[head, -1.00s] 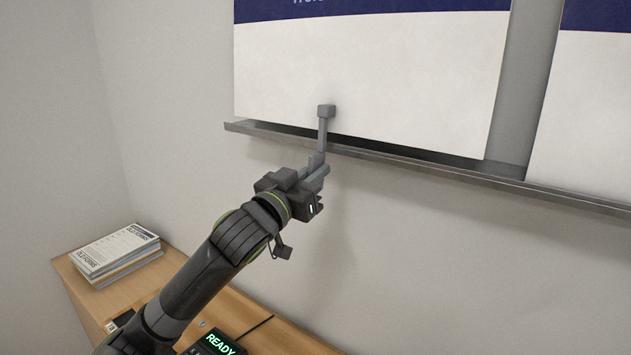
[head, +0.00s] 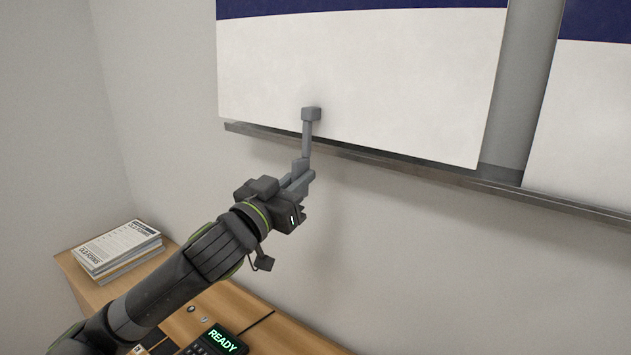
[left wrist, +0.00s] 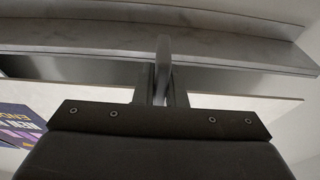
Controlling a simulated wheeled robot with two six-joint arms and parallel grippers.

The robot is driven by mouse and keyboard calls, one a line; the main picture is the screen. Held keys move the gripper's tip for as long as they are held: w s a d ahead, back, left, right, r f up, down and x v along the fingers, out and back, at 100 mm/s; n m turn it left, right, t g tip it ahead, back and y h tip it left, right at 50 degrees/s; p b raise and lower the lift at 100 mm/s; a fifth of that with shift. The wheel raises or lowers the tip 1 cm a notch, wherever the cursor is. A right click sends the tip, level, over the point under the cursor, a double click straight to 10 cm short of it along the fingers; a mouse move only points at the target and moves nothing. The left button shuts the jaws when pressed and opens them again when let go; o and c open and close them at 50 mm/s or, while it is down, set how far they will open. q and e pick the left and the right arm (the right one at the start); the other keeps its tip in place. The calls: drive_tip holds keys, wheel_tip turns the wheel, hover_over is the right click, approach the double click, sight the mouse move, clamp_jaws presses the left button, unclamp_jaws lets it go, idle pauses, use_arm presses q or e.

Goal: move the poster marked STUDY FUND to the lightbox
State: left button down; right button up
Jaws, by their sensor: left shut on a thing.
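A large poster (head: 400,80), white below with a dark blue band above, is at the wall rail. Its top is cut off by the picture, so I cannot read its marking. In the left wrist view my fingers (left wrist: 160,85) meet the poster's thin pale edge (left wrist: 230,100). Whether the poster touches the rail is unclear. No lightbox can be made out. My right gripper is out of view.
The grey rail (head: 400,164) runs along the wall under a second poster (head: 590,130) at right. Below are a wooden counter (head: 215,305), a paper stack (head: 117,250) and a device reading READY (head: 220,340). A purple printed panel (left wrist: 18,125) shows in the left wrist view.

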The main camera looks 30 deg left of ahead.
use_arm(q)
drive_tip(key=shift+s+a+r+p, duration=0.1)
drive_tip(key=shift+s+r+p, duration=0.1)
drive_tip(key=shift+s+p, duration=0.55)
drive_tip(key=shift+s+r+p, duration=0.25)
drive_tip(key=shift+s+p, duration=0.15)
drive_tip(key=shift+s, duration=0.55)
drive_tip(key=shift+s+a+r+p, duration=0.1)
drive_tip(key=shift+s+r+p, duration=0.1)
drive_tip(key=shift+s+p, duration=0.55)
drive_tip(key=shift+s, duration=0.3)
drive_tip(key=shift+w+f, duration=0.1)
drive_tip(key=shift+f, duration=0.1)
